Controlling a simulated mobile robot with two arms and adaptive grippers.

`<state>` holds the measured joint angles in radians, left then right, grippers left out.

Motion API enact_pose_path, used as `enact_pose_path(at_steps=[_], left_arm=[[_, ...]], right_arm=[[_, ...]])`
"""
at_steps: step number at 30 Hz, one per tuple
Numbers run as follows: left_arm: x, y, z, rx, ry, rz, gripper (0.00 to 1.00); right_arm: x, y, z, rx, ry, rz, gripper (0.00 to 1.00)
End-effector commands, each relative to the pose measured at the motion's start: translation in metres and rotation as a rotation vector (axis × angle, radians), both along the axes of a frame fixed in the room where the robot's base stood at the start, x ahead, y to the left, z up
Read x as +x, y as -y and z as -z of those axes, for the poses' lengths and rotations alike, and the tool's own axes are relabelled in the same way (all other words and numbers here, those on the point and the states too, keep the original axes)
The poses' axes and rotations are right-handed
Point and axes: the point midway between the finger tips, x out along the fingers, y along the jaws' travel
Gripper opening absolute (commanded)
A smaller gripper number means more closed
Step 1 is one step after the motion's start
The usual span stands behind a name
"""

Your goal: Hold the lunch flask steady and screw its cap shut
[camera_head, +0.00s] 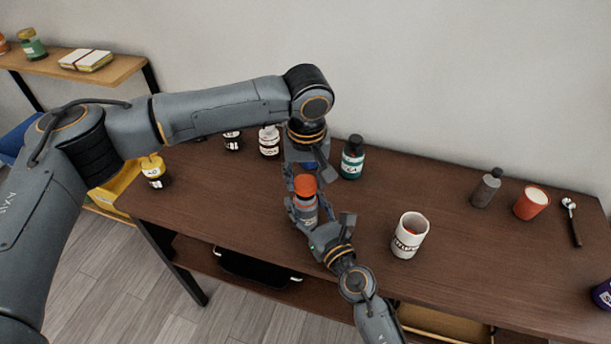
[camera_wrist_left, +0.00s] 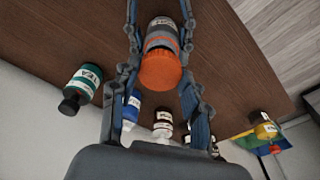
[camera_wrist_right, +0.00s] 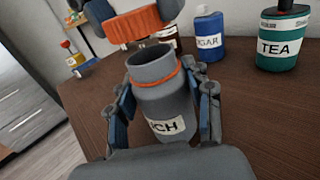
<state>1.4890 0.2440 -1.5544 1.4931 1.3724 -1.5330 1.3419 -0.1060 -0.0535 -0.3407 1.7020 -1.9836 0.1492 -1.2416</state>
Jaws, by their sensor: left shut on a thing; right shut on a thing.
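The lunch flask (camera_head: 308,212) is a grey jar with an orange ring and a white label, standing about upright near the table's front edge. In the right wrist view the flask (camera_wrist_right: 163,98) shows its mouth uncovered. My right gripper (camera_head: 316,221) is shut on the flask's body, a finger on each side. The orange cap (camera_head: 304,184) is over the flask; in the right wrist view the cap (camera_wrist_right: 138,24) hangs above the mouth with a gap.
A white mug (camera_head: 408,238) is to the right. Farther right are a grey bottle (camera_head: 486,188), a red cup (camera_head: 531,203) and a scoop (camera_head: 573,222).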

Motion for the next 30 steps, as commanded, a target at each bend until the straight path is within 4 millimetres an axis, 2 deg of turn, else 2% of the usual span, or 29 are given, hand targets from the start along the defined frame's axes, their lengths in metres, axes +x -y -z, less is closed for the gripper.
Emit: enact_pose_path(at_steps=[10, 30], left_arm=[[0.0, 0.0, 0.017, -0.001, -0.001, -0.001, 0.34], [0.0, 0.0, 0.02, 0.0, -0.001, -0.001, 0.34]], right_arm=[[0.0, 0.0, 0.0, 0.0, 0.0, 0.0, 0.0], [0.0, 0.0, 0.0, 0.0, 0.0, 0.0, 0.0]])
